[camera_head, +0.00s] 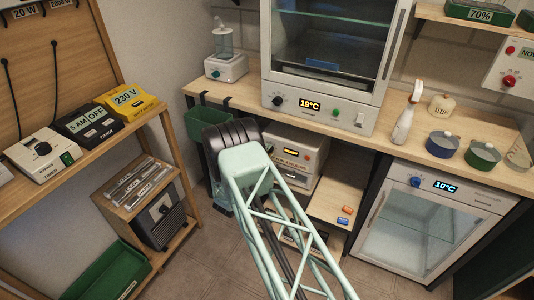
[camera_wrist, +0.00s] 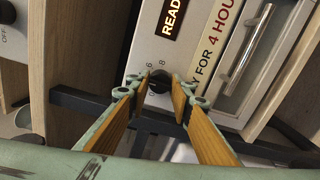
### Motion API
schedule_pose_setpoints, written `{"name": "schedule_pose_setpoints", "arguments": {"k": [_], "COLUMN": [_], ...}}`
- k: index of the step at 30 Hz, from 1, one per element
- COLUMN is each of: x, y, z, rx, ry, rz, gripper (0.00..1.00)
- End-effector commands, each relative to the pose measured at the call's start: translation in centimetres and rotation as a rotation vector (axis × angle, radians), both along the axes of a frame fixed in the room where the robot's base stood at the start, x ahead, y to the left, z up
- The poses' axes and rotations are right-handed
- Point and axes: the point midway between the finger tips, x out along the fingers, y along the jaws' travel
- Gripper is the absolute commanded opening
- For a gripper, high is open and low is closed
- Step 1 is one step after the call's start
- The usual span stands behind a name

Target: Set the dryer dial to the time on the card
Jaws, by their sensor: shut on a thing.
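The dryer is a pale box on a shelf under the bench (camera_head: 315,147); its front fills the middle of the wrist view (camera_wrist: 150,45). Its dark dial (camera_wrist: 158,87) has small numbers around it; a 6 and an 8 are readable, but its pointer setting is not clear. The card (camera_wrist: 222,36) beside the dial shows "Y FOR 4 HOU", partly cut off. My gripper (camera_wrist: 161,82) has its wooden-faced fingers closed on the dial from both sides. In the head view my arm hides the gripper and the dial.
A lit display reading "READ" (camera_wrist: 172,18) and a metal handle (camera_wrist: 245,55) are near the dial. A glass-door cabinet showing 10°C (camera_head: 415,215) stands to the right. The bench (camera_head: 390,145) overhangs the dryer. A low shelf (camera_head: 338,207) holds small coloured blocks.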

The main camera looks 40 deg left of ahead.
Motion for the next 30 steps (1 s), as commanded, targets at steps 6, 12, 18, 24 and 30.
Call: {"name": "schedule_pose_setpoints", "arguments": {"k": [6,12,18,24,30], "x": [0.0,0.0,-0.1,-1.1,-3.2], "y": [0.0,0.0,0.0,-0.2,-0.6], "z": [0.0,0.0,0.0,0.0,0.0], "rx": [0.0,-0.001,-0.001,-0.002,-0.002], "ry": [0.0,0.0,0.0,0.0,0.0], "rz": [0.0,0.0,0.0,0.001,0.003], "gripper": [0.34,0.34,0.34,0.34,0.34]}}
